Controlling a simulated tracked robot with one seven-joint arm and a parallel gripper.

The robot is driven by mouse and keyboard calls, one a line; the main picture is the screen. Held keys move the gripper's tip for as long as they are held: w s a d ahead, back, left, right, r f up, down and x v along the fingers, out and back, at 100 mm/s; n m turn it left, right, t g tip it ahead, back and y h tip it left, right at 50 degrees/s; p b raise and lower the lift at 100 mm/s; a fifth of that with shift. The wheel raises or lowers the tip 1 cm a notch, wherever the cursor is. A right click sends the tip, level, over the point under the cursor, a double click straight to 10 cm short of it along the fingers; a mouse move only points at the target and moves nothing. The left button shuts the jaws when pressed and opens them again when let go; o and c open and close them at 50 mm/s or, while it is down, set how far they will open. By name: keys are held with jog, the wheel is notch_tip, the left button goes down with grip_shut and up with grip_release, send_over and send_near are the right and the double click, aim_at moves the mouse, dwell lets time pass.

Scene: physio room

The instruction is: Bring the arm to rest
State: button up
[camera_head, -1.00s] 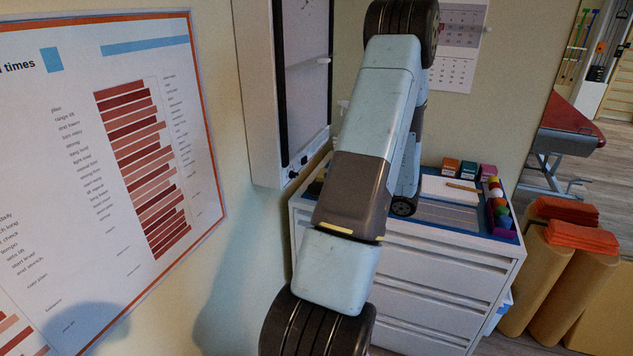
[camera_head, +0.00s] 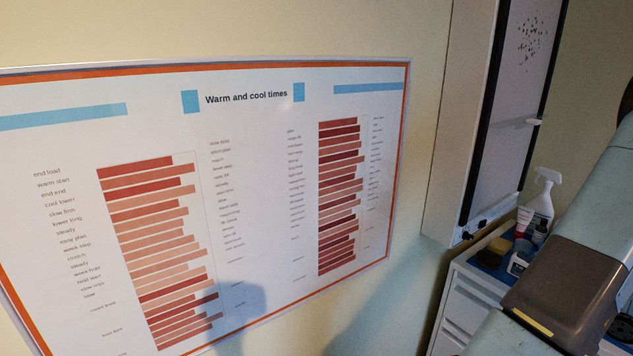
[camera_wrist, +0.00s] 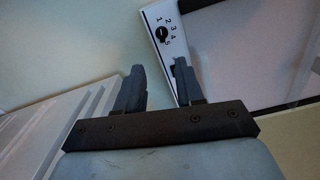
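My gripper (camera_wrist: 157,85) shows in the wrist view with its two dark fingers apart and nothing between them. I cannot tell the gap between the fingers and that unit. In the head view my arm (camera_head: 575,270) runs along the right edge, and my gripper is out of that picture.
In the head view a wall chart (camera_head: 250,190) titled "Warm and cool times" fills the left. The wall unit (camera_head: 455,130) hangs right of it. Below stands a drawer cabinet (camera_head: 468,305) holding a spray bottle (camera_head: 541,205) and small containers.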

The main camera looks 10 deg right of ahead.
jog(key=w+a+r+n+g+y, duration=0.3)
jog(key=a+r+g, duration=0.35)
jog(key=a, duration=0.65)
jog(key=w+a+r+n+g, duration=0.2)
jog(key=a+r+n+g, duration=0.4)
jog(key=a, duration=0.7)
jog(key=s+a+r+n+h, duration=0.3)
jog(key=s+a+r+h, duration=0.2)
jog(key=a, duration=0.2)
jog(key=s+a+r+n+t+h, duration=0.1)
jog(key=s+a+r+n+h, duration=0.2)
jog(key=s+a+r+h, duration=0.2)
jog(key=shift+s+a+r, duration=0.15)
jog(key=shift+s+a, duration=0.1)
jog(key=shift+a, duration=0.75)
